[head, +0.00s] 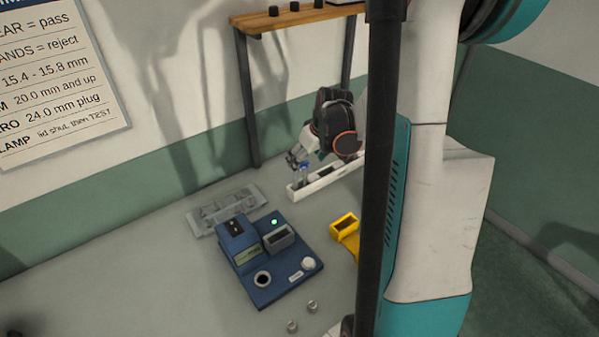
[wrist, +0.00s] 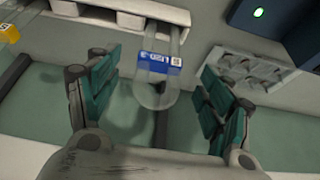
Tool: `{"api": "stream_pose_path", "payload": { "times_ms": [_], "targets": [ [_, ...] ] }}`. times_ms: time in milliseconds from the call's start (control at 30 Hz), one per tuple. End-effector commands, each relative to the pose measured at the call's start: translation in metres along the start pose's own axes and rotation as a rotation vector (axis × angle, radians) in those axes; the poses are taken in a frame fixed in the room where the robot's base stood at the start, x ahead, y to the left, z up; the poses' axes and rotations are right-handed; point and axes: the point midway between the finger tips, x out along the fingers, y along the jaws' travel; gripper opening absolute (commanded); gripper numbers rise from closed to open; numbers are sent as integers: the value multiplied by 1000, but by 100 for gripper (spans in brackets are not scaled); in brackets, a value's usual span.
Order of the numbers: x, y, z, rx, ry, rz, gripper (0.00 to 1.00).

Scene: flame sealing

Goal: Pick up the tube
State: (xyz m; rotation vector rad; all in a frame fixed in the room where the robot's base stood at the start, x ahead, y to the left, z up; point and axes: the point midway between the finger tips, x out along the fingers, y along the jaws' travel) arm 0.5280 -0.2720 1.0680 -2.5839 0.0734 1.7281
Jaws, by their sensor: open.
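The tube (wrist: 159,62) is clear, with a blue printed band and a rounded end towards my wrist camera. In the wrist view it lies between the two teal-padded fingers of my gripper (wrist: 160,56), which are spread with a visible gap on each side. In the head view my gripper (head: 298,160) is at the near left end of a white rack, and the blue band of the tube (head: 304,169) shows just below the fingers. The tube appears to stand in the white rack (head: 322,181); its seat in the rack is not clear.
A blue device (head: 284,285) with a green light stands in front of the rack. A grey tray (head: 205,222) lies behind it to the left. A yellow holder (head: 344,226) stands to the right. Two small metal pieces (head: 312,306) sit at the front. A wooden shelf (head: 300,18) is above.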

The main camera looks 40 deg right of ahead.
Motion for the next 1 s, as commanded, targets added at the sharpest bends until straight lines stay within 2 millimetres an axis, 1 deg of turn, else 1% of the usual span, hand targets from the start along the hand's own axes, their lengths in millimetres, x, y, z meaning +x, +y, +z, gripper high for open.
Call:
{"api": "stream_pose_path", "payload": {
  "times_ms": [33,267,500,600,700,900,967,1000],
  "targets": [
    [7,0,0,0,0,0,73],
    [20,0,0,0,0,0,73],
    [54,-1,1,-1,0,1,73],
    [63,-1,0,-1,0,1,73],
    [67,-1,0,0,0,1,73],
    [66,-1,0,0,0,1,73],
    [66,-1,0,0,0,1,60],
    [66,-1,0,0,0,1,51]
  ]
}}
